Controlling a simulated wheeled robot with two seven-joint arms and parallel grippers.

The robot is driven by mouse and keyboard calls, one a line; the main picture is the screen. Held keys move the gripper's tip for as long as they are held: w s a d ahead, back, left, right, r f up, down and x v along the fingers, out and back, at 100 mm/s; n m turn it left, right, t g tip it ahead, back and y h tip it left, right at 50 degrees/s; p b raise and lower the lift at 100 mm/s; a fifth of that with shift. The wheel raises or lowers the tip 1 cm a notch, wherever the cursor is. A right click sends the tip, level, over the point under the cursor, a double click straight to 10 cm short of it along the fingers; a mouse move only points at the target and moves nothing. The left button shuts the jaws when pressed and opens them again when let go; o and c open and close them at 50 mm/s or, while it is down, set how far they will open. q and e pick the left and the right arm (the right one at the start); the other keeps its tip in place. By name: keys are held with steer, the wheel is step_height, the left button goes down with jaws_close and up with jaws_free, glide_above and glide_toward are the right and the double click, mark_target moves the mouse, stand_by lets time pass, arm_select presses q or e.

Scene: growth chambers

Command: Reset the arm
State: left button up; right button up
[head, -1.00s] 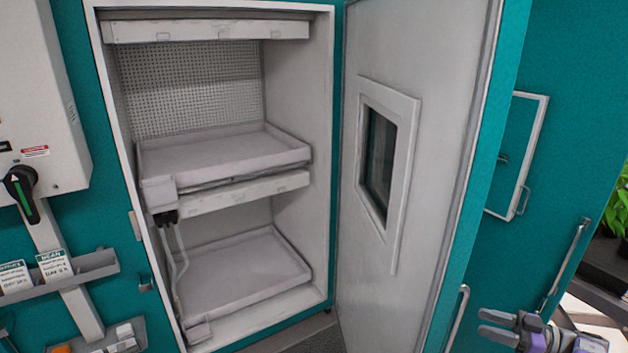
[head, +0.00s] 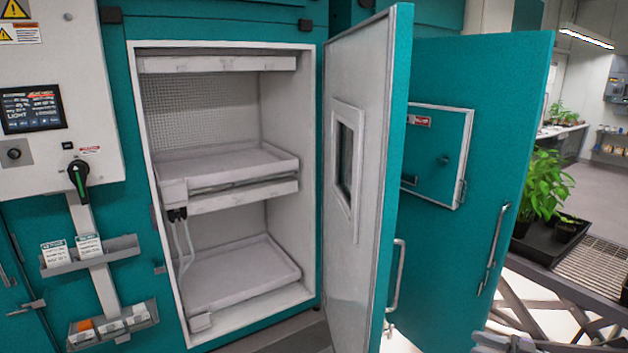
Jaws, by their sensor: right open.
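My right gripper (head: 492,342) shows only partly at the bottom edge of the head view, right of the open chamber door. It is open, and I see nothing between its fingers. Most of it and its arm are cut off by the frame. My left gripper is not in view. The growth chamber (head: 319,180) stands open, with an empty upper tray (head: 235,163) and an empty lower tray (head: 240,275). Its door (head: 365,110) is swung out to the right.
A second teal door (head: 510,110) with a long handle (head: 492,250) stands open to the right. Potted plants sit in a black tray (head: 530,245) on a rack at far right. A control box (head: 60,110) and label holders (head: 90,257) are on the left wall.

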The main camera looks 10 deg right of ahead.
steer(key=w+a+f+m+t+h, duration=0.4)
steer(key=w+f+m+t, duration=0.15)
steer(key=w, duration=0.55)
steer(key=w+a+f+m+g+h+b, duration=0.1)
steer(key=w+a+f+m+h, duration=0.1)
steer(key=a+f+m+h, duration=0.5)
steer(key=w+a+f+m+h+b, duration=0.1)
steer(key=a+f, duration=0.3)
steer(key=f, duration=0.6)
steer(key=s+a+f+g, duration=0.9)
steer(key=s+a+f, duration=0.5)
steer(key=a, duration=0.2)
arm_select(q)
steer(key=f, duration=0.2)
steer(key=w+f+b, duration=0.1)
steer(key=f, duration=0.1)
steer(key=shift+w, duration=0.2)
arm_select(e)
steer(key=s+a+f+g, duration=0.1)
steer(key=s+a+g, duration=0.2)
steer(key=s, duration=0.6)
steer(key=s+a+f+g+y, duration=0.1)
steer(key=s+a+g, duration=0.2)
steer(key=s+a, duration=0.2)
steer(key=s, duration=0.3)
steer(key=shift+s+a+f+y, duration=0.15)
steer(key=shift+s+a+y, duration=0.1)
steer(key=shift+s+y, duration=0.1)
